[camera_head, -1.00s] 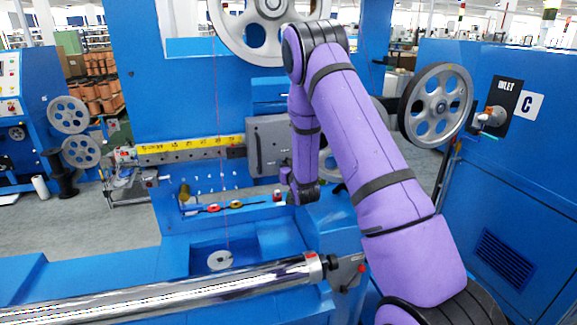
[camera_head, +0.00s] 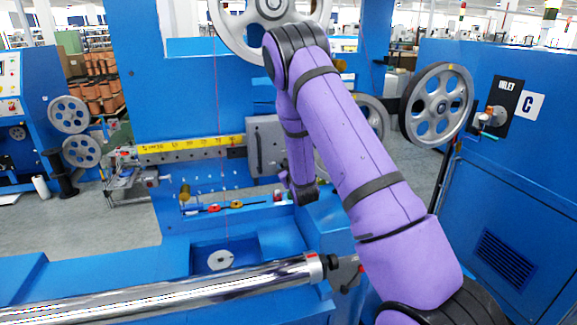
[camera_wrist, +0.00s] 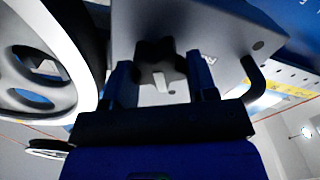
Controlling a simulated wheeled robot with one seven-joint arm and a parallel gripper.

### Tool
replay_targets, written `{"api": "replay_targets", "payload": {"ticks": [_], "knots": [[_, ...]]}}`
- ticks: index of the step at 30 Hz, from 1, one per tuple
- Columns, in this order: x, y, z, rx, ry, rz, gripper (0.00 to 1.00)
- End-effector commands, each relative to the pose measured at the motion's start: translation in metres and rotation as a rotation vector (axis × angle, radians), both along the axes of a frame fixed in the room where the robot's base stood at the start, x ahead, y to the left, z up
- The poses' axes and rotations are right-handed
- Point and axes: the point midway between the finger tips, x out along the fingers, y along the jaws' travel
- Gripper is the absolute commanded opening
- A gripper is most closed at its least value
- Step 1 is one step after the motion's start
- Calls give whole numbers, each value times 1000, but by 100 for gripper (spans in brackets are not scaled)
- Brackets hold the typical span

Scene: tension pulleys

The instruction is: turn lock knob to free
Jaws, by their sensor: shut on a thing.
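The lock knob (camera_wrist: 160,62) is a dark, lobed knob on a grey plate, seen in the wrist view at top centre. My gripper (camera_wrist: 162,78) has one dark finger on each side of the knob and is shut on it. A pale mark shows at the knob's lower middle. In the head view the grey plate (camera_head: 256,142) shows behind my arm, beside the yellow scale (camera_head: 190,143). My arm hides the knob and the gripper's fingers there.
A large spoked pulley (camera_head: 436,103) stands right of my arm, and another (camera_head: 262,22) is above it. In the wrist view a pulley (camera_wrist: 40,70) is close on the left. A polished roller (camera_head: 170,297) crosses the front. A blue cabinet (camera_head: 500,200) stands at right.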

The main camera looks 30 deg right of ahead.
Motion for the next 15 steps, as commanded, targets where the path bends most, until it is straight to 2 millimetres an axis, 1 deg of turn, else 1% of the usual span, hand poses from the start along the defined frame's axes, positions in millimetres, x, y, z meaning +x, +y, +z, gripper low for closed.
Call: {"api": "replay_targets", "payload": {"ticks": [15], "knots": [[1, 3, -3, -473, 137, 2, 29]]}}
